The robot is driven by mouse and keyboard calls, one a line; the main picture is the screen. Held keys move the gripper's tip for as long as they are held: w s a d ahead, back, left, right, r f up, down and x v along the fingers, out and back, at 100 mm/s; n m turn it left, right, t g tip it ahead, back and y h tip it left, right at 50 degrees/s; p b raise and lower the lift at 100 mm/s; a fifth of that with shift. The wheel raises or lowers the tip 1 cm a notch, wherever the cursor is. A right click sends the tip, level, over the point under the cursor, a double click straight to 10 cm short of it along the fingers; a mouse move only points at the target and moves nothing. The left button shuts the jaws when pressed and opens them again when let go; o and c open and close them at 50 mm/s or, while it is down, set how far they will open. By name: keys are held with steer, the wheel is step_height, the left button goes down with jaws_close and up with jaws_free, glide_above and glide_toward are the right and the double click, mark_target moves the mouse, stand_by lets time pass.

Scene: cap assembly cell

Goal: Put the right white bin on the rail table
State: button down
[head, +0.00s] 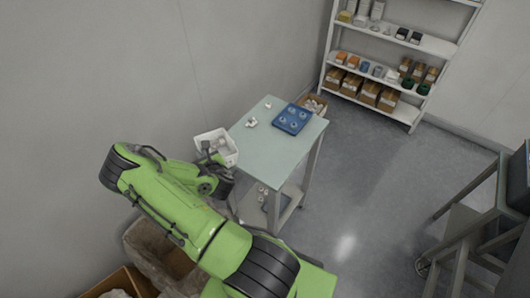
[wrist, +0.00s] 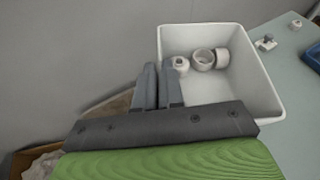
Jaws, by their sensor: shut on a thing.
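The white bin (head: 230,159) is at the left edge of the pale green-topped table (head: 268,150) in the head view. In the wrist view the bin (wrist: 200,38) is seen from above, with a few white round parts (wrist: 203,60) inside. My gripper (wrist: 160,78) is shut on the bin's left wall, with its fingers at the rim. In the head view my gripper (head: 207,150) reaches the bin from the lower left. The bin's underside is hidden, so I cannot tell whether it rests on the tabletop or hangs beside it.
A blue tray (head: 291,119) with round parts and small white pieces (head: 251,122) lie on the tabletop. A cardboard box (head: 313,105) is behind the table. Open boxes (head: 125,283) stand at lower left. Shelving (head: 385,85) is at the back; a dark-framed stand (head: 478,225) is at right.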

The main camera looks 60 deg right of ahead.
steer(key=s+d+r+m+g+h+p, duration=0.2)
steer(key=s+d+m+g+h+p, duration=0.15)
steer(key=s+d, duration=0.95)
steer(key=shift+m, duration=0.25)
steer(key=f+b, duration=0.1)
steer(key=f, duration=0.2)
steer(key=w+d+f+b, duration=0.1)
steer(key=f+b, duration=0.1)
steer(key=f, duration=0.1)
steer(key=w+f+b, duration=0.1)
steer(key=f, duration=0.2)
steer(key=shift+w+d+f, duration=0.15)
steer(key=shift+d+f, duration=0.25)
steer(key=shift+r, duration=0.1)
steer(key=c, duration=1.3)
jaws_free()
steer(key=shift+o, duration=0.2)
